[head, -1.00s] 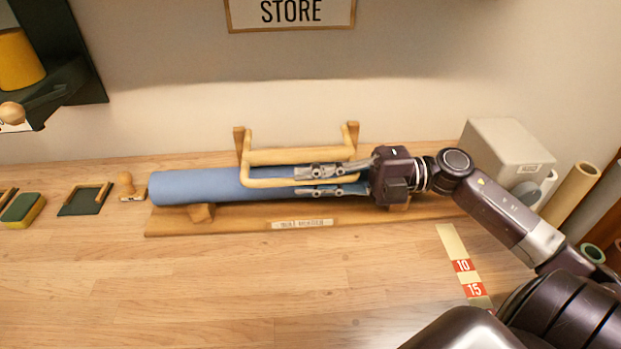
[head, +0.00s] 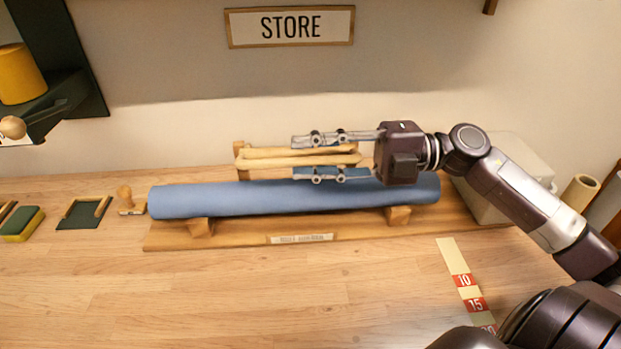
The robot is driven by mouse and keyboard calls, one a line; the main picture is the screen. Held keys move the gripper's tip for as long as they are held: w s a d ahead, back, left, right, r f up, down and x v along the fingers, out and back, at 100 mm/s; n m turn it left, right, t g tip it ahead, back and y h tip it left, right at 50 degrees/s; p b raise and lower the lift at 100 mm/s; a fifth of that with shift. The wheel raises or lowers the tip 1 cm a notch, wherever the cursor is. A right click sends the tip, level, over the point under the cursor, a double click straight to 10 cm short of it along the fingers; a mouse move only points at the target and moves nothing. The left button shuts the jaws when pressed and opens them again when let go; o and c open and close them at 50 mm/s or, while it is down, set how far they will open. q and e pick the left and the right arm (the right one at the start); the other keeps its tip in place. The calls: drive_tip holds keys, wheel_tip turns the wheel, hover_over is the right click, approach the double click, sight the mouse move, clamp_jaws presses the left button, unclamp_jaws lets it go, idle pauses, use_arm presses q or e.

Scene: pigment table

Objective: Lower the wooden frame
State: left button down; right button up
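The pale wooden frame (head: 270,162) shows at the back of a wooden stand (head: 230,238). Its two long bars look close together, one just in front of the other, above and behind a long blue roll (head: 235,198). The roll lies across the stand on small wooden blocks. My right gripper (head: 322,157) comes in from the right, its two fingers spread well apart, one behind and one in front of the bars. It looks open; I see no clear contact with the bars. The gripper body hides the frame's right end. My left gripper is not in view.
A grey box (head: 520,165) stands behind my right arm, with a rolled tube (head: 580,192) beside it. A wooden stamp (head: 127,200), a green tray (head: 84,212) and a sponge (head: 20,224) lie at left. The front table is clear around a numbered strip (head: 462,275).

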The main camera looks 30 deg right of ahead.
drive_tip(key=shift+s+r, duration=0.1)
drive_tip(key=shift+r, duration=0.9)
drive_tip(key=p+v, duration=0.1)
drive_tip(key=v, duration=0.8)
drive_tip(key=shift+p, duration=0.35)
drive_tip(key=shift+r+p, duration=0.1)
drive_tip(key=shift+p, duration=0.25)
drive_tip(key=shift+c, duration=0.3)
